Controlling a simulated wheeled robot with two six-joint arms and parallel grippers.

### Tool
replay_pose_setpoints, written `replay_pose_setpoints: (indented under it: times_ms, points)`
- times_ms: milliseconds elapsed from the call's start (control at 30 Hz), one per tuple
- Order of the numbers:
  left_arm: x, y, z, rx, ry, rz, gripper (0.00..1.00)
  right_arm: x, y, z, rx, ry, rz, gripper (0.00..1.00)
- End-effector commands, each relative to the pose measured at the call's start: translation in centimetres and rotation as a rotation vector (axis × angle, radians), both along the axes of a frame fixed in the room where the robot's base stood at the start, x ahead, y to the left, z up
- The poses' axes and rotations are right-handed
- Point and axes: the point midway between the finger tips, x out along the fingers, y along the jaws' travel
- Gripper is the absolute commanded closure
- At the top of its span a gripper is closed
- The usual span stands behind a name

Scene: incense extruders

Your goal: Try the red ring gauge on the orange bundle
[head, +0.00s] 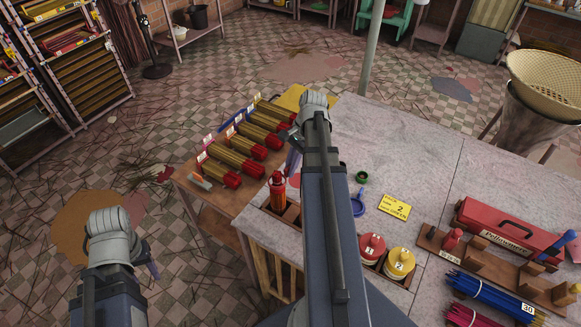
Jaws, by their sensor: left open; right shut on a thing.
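My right gripper (294,150) points down near the left edge of the grey worktop. Its wrist and forearm hide most of what it is shut on. A pinkish-red piece, perhaps the red ring gauge (295,181), shows just below the fingers, partly behind the arm. An upright orange-red cylinder with a dark band (278,193), perhaps the orange bundle, stands just left of it in a wooden holder. I cannot tell whether the two touch. My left gripper (151,262) is open, low at the left over the floor, away from the table.
Brass extruders with red ends (239,160) lie in a row at the left. A blue ring gauge (358,204), green ring (361,178) and yellow card (395,207) lie right of my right arm.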

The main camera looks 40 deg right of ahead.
Motion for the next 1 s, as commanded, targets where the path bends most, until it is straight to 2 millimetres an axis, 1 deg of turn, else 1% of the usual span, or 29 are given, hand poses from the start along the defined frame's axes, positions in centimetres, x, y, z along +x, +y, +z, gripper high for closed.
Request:
replay_pose_setpoints:
  times_ms: [1000]
  points:
    - [0.0, 0.0, -2.6, 0.0, 0.0, 0.001, 0.5, 0.0, 0.0, -2.6, 0.0, 0.0, 0.0, 1.0]
